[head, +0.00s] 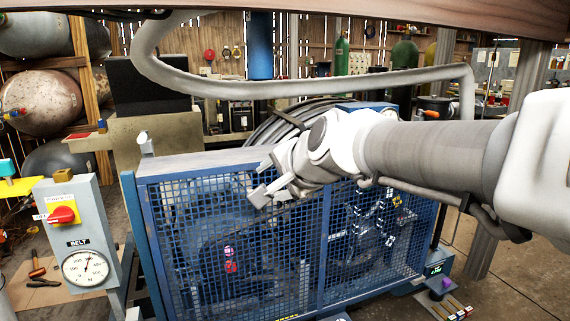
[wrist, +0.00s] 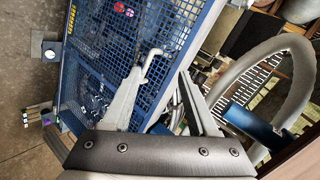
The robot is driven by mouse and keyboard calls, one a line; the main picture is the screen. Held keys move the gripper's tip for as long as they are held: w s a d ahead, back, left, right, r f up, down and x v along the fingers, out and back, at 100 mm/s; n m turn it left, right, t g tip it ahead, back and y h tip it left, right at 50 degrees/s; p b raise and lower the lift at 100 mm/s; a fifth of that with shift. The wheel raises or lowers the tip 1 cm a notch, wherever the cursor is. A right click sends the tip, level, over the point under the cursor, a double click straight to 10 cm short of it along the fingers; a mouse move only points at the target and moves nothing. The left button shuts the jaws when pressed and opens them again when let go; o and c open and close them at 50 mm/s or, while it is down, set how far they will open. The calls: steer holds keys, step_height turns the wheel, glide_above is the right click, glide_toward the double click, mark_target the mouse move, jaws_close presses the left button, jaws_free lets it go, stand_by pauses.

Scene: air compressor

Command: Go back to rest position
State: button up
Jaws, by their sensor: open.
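My gripper (head: 262,180) is in front of the blue mesh cage of the air compressor (head: 160,230), near its upper middle in the head view. My arm reaches in from the right edge. In the wrist view my gripper (wrist: 168,62) has its two fingers spread apart, with nothing between them. The blue mesh cage (wrist: 110,60) lies beyond the fingers there. I cannot tell whether a finger touches the mesh.
A grey control box (head: 75,240) with a red knob (head: 61,214) and a dial gauge (head: 86,268) stands at the left. A thick grey pipe (head: 300,90) crosses above the cage. Tools (head: 38,272) lie at the lower left. Floor (head: 530,270) is clear at the right.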

steer(key=s+d+f+n+g+h, duration=0.25)
steer(key=s+d+f, duration=0.2)
steer(key=s, duration=0.35)
steer(key=s+d+f+n+g+h+p, duration=0.1)
steer(key=s+d+f+n, duration=0.3)
steer(key=s+d, duration=0.25)
steer(key=s+d+f+n+g+h, duration=0.1)
steer(key=s+d+f+n+h, duration=0.25)
steer(key=s, duration=0.55)
step_height(320, 180, up, 27)
steer(key=d+y+p, duration=0.1)
steer(key=y+p, duration=0.1)
steer(key=p, duration=2.5)
steer(key=shift+w+d+m, duration=0.3)
steer(key=shift+w, duration=0.05)
steer(key=shift+f, duration=0.1)
steer(key=shift+c, duration=0.7)
steer(key=shift+a, duration=0.15)
